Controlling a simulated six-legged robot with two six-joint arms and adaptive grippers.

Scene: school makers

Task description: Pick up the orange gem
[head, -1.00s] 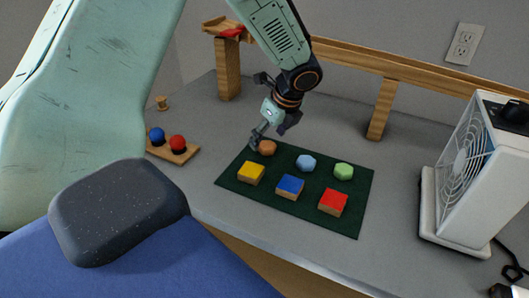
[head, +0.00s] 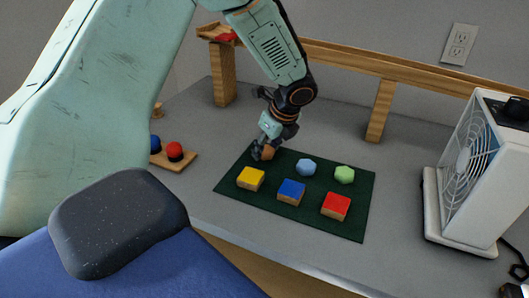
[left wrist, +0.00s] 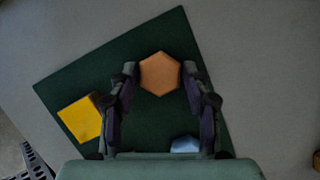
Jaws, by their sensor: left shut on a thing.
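The orange gem (head: 267,153) is at the back left of the dark green mat (head: 230,186). My left gripper (head: 262,153) is shut on it, and its fingers partly hide the gem in the head view. In the left wrist view the hexagonal top of the orange gem (left wrist: 159,73) lies between the two fingertips of my left gripper (left wrist: 158,76). I cannot tell if the gem is clear of the mat. My right gripper does not show.
A light blue gem (head: 306,167) and a green gem (head: 344,175) sit right of it. Yellow (head: 250,178), blue (head: 291,191) and red (head: 336,206) blocks stand in front. A white fan (head: 470,165) is at right; a wooden rail (head: 350,60) runs behind.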

